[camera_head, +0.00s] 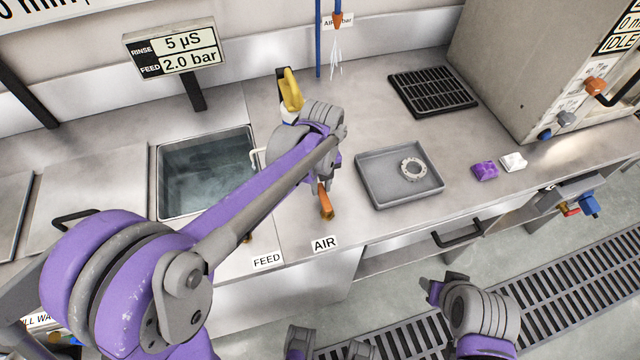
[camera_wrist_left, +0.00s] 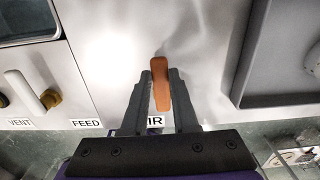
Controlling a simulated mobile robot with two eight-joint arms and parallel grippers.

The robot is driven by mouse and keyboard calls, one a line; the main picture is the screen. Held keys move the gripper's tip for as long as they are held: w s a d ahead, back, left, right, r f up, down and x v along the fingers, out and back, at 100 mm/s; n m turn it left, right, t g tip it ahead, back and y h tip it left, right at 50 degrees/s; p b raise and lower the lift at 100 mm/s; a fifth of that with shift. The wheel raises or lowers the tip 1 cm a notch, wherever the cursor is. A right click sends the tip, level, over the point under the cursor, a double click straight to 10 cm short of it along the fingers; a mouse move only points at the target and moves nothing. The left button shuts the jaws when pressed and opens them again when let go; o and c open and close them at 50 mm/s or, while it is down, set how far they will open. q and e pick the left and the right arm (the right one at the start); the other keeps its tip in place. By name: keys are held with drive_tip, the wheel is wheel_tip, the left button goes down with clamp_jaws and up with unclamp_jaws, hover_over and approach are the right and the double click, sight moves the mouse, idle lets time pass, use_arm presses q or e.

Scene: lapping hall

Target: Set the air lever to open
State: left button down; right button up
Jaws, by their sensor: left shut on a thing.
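The air lever has an orange handle (camera_head: 326,203) and stands on the steel counter behind the AIR label (camera_head: 325,244). In the left wrist view its orange handle (camera_wrist_left: 160,78) lies between my two grey fingers and points away from the counter's front edge. My left gripper (camera_wrist_left: 160,82) is shut on this handle. In the head view my left wrist and arm hide most of the gripper (camera_head: 322,182) and part of the lever. My right arm's end (camera_head: 445,290) hangs at the lower right, away from the counter; its jaw opening is unclear.
A water-filled sink (camera_head: 205,165) is to the left. A grey tray (camera_head: 375,195) with a metal ring (camera_head: 412,169) is to the right. A yellow-handled item (camera_head: 290,92) stands behind my wrist.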

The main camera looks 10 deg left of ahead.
sight(320, 191)
use_arm(q)
drive_tip(key=shift+d, duration=0.1)
idle(0.5)
drive_tip(key=c, duration=0.7)
unclamp_jaws()
wheel_tip(320, 191, up, 11)
drive_tip(key=shift+f+p, duration=0.1)
drive_tip(key=shift+p, duration=0.35)
drive_tip(key=s+a+f+n+t+p, duration=0.1)
drive_tip(key=s+n, duration=0.4)
drive_tip(key=n, duration=0.5)
drive_tip(key=s+a+f+n+t+p, duration=0.1)
drive_tip(key=s+a+f+n+t, duration=0.1)
drive_tip(key=s+n, duration=0.4)
drive_tip(key=s+a+f+n+t+p, duration=0.1)
drive_tip(key=s+n, duration=0.5)
drive_tip(key=n, duration=0.7)
drive_tip(key=shift+a+f+n+t, duration=0.15)
drive_tip(key=shift+a+t, duration=0.2)
drive_tip(key=shift+a, duration=0.35)
drive_tip(key=shift+a+n+t, duration=0.15)
drive_tip(key=shift+a+t, duration=0.2)
drive_tip(key=shift+a, duration=0.35)
